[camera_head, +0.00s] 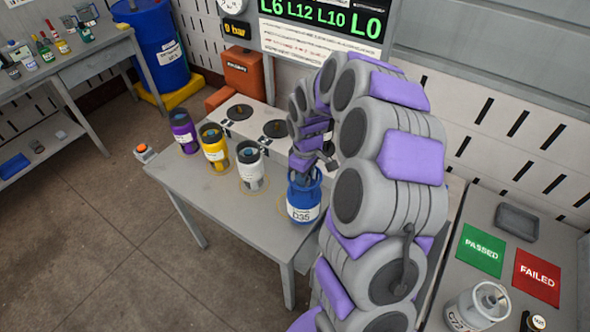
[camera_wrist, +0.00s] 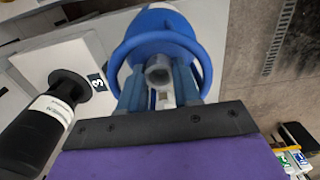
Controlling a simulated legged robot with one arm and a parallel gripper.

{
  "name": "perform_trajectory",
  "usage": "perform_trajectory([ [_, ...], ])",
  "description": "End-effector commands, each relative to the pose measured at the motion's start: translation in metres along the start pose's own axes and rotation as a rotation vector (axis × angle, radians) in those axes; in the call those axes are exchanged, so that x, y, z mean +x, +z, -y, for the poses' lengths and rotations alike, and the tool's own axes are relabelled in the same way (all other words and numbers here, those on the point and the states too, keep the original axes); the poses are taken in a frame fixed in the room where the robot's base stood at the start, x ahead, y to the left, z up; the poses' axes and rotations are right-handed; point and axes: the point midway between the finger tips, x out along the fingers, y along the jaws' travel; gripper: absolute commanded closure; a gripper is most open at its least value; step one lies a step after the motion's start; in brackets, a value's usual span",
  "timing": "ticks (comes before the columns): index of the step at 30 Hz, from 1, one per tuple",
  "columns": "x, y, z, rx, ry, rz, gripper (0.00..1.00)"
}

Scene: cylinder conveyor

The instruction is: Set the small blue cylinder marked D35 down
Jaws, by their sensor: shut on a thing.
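The small blue cylinder (camera_head: 303,208) has a white label reading D35 and appears at the right end of the grey table in the head view. My gripper (camera_head: 308,170) is above it, shut on its top part. In the wrist view the blue cylinder (camera_wrist: 150,28) with its round collar fills the space beyond the fingers. My gripper (camera_wrist: 158,88) closes there around the grey valve piece at its top. The cylinder looks roughly upright. I cannot tell whether its base touches the table.
Purple (camera_head: 183,132), yellow (camera_head: 213,150) and white (camera_head: 250,167) cylinders stand in a row on the grey table (camera_head: 215,200). At right, another table holds green PASSED (camera_head: 480,251) and red FAILED (camera_head: 537,278) mats, a grey tray (camera_head: 517,222) and a grey cylinder (camera_head: 474,308).

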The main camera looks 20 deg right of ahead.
Motion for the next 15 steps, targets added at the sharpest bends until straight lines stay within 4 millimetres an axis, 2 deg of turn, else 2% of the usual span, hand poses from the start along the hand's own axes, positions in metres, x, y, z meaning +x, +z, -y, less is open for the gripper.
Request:
perform_trajectory([
  [4,0.003,-0.023,-0.01,-0.001,0.004,-0.001,1.0],
  [15,0.006,-0.051,-0.038,0.001,-0.002,-0.005,1.0],
])
